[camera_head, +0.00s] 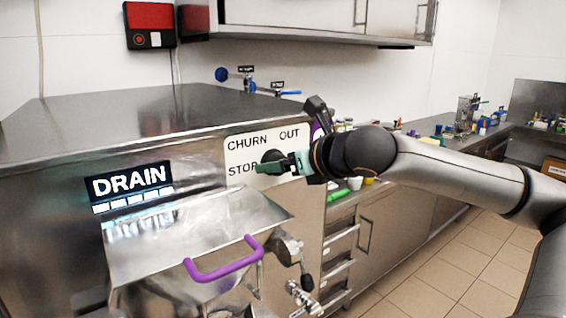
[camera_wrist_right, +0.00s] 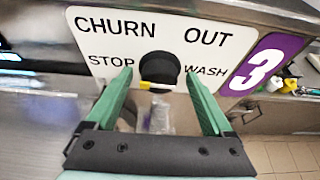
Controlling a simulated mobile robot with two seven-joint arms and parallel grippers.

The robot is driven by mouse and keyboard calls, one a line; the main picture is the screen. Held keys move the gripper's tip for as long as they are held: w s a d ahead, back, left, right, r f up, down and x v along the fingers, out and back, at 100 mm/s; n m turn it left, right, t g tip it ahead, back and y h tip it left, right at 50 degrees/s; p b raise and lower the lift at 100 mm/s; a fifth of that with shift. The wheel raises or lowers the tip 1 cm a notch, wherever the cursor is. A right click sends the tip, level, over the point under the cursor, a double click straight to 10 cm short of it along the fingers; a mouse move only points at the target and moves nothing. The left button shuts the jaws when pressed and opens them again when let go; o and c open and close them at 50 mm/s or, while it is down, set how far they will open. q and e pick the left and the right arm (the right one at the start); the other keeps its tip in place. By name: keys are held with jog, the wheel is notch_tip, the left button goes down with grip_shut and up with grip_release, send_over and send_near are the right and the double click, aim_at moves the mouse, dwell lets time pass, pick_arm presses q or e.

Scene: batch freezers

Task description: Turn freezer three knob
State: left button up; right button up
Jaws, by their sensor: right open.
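The freezer three knob (camera_wrist_right: 159,67) is black and round with a yellow pointer mark on its lower left, toward STOP. It sits on a white label panel (camera_wrist_right: 160,22) reading CHURN, OUT, STOP and WASH, beside a purple plate with a white 3 (camera_wrist_right: 262,66). My right gripper (camera_wrist_right: 158,76) is open, its green fingers on either side of the knob in the wrist view; I cannot tell whether they touch it. In the head view my right gripper (camera_head: 270,166) partly covers the knob (camera_head: 272,156). My left gripper is not in view.
The freezer's display (camera_head: 130,182) reads DRAIN. Below it a steel hatch (camera_head: 190,232) with a purple handle (camera_head: 224,262) juts out. A tap (camera_head: 304,297) sits lower right. A counter with small items runs along the right; the tiled floor (camera_head: 440,270) there is clear.

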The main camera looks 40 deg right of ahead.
jog(key=b+v, duration=0.3)
jog(key=v, duration=0.9)
jog(key=shift+s+b, duration=0.25)
jog(key=shift+b, duration=0.05)
dwell(0.4)
